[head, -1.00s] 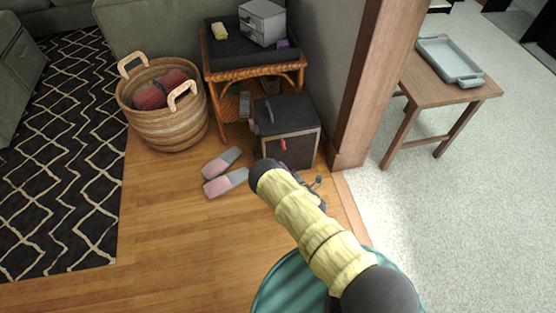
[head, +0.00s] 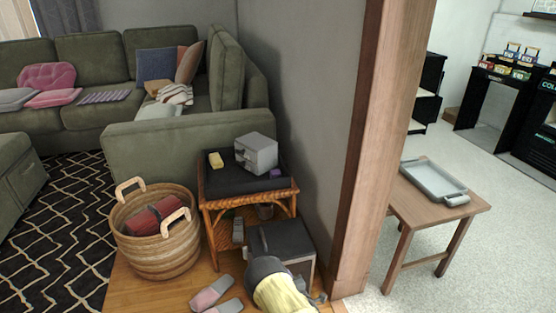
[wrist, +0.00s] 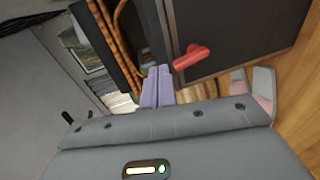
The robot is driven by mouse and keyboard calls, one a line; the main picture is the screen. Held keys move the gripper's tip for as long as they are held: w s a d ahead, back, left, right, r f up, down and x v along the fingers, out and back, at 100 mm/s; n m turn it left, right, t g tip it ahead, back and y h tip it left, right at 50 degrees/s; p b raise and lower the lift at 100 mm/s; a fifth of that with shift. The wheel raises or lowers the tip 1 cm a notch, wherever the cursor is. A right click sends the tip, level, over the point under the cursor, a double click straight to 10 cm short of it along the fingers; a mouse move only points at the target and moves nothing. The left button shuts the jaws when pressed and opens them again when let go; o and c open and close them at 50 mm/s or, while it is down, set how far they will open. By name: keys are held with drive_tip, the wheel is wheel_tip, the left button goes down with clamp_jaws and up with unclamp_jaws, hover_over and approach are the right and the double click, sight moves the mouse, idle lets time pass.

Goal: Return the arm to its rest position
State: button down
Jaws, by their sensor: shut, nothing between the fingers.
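My arm, with a yellow sleeve and a dark end, shows at the bottom edge of the head view, in front of the black box (head: 285,240). My gripper is mostly hidden there. In the wrist view its two lavender fingers (wrist: 157,88) are together, with nothing between them. Beyond the fingertips, the black box (wrist: 235,30) with its red handle (wrist: 190,57) fills the upper right. The fingers look apart from the box, but the exact gap is hard to tell.
A wicker table (head: 292,190) holds a grey drawer unit (head: 257,153). A basket (head: 150,245) stands left of it, with slippers (head: 212,293) on the floor in front. A wooden wall edge (head: 362,150) rises at right, beside a side table (head: 455,213) with a tray (head: 432,180).

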drive_tip(key=s+d+r+m+g+h, duration=0.1)
drive_tip(key=d+r+m+g+h, duration=0.25)
drive_tip(key=r+m, duration=0.4)
drive_tip(key=s+d+r+m+g+h, duration=0.15)
drive_tip(key=d+r+m, duration=0.35)
drive_tip(key=r, duration=0.5)
drive_tip(key=s+d+r+m+g, duration=0.1)
drive_tip(key=s+r+m+g, duration=0.15)
drive_tip(key=s+r, duration=0.45)
drive_tip(key=s+d+r+m+g+p, duration=0.1)
drive_tip(key=s+r+m+g, duration=0.2)
drive_tip(key=s, duration=0.8)
drive_tip(key=s+d+r+m+g, duration=0.1)
drive_tip(key=s+r+m+g, duration=0.15)
drive_tip(key=s+r, duration=0.5)
wheel_tip(320, 180, up, 37)
drive_tip(key=s+p, duration=0.1)
drive_tip(key=p, duration=3.7)
drive_tip(key=shift+f+m+t, duration=0.15)
drive_tip(key=shift+m+t, duration=0.2)
drive_tip(key=shift+t, duration=0.05)
